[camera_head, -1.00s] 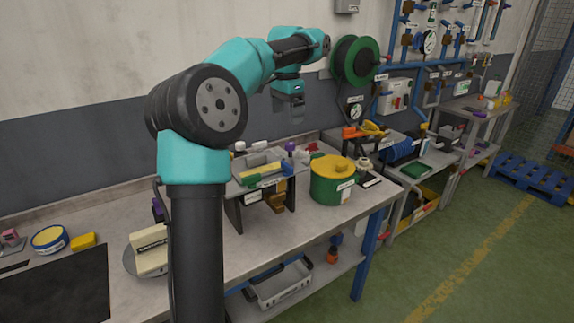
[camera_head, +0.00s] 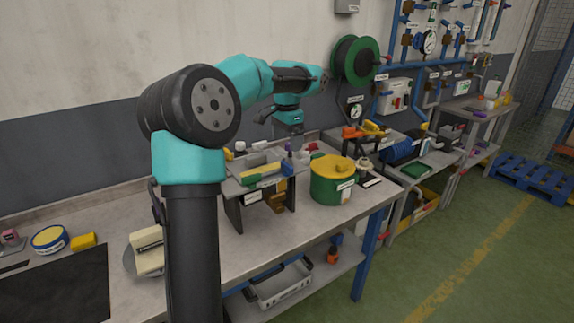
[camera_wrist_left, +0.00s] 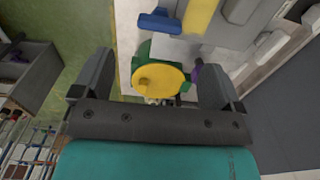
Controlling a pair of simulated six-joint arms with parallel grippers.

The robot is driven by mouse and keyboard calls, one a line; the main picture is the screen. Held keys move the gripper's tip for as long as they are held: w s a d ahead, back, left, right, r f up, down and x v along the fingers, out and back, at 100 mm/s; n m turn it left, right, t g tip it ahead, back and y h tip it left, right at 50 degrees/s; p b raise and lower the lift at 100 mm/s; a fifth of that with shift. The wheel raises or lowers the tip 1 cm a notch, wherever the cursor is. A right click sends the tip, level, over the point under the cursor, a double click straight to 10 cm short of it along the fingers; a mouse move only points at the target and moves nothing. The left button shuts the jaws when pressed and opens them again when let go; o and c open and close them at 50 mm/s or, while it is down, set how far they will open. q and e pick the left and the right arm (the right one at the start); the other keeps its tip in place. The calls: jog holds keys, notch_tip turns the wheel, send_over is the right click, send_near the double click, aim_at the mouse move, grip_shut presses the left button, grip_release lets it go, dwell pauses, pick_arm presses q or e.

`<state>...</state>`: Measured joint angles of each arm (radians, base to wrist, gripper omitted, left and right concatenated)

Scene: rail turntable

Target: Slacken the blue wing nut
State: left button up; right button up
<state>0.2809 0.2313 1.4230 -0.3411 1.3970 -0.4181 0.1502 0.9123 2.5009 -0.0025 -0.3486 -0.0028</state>
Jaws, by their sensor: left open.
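A small blue part, which looks like the blue wing nut (camera_head: 288,168), is at the right front of the raised grey fixture (camera_head: 236,186) on the bench. In the left wrist view, a blue winged piece (camera_wrist_left: 158,22) shows near the top, beside a yellow bar (camera_wrist_left: 200,14). My left gripper (camera_head: 297,146) is open and empty, pointing down just behind and above the fixture's right end. In the left wrist view its two fingers (camera_wrist_left: 158,78) stand wide apart, with the blue piece beyond their tips and not between them. My right gripper is not in view.
A green pot with a yellow lid (camera_head: 332,186) stands right of the fixture. A purple knob (camera_wrist_left: 197,73) shows near the right finger. A cable reel (camera_head: 355,62) hangs behind. The bench front is fairly clear.

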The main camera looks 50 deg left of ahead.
aim_at(287, 164)
pick_arm(q)
notch_tip(287, 164, down, 9)
jog(key=shift+f, duration=0.1)
dwell(0.3)
jog(key=c, duration=0.9)
jog(key=shift+c, duration=0.2)
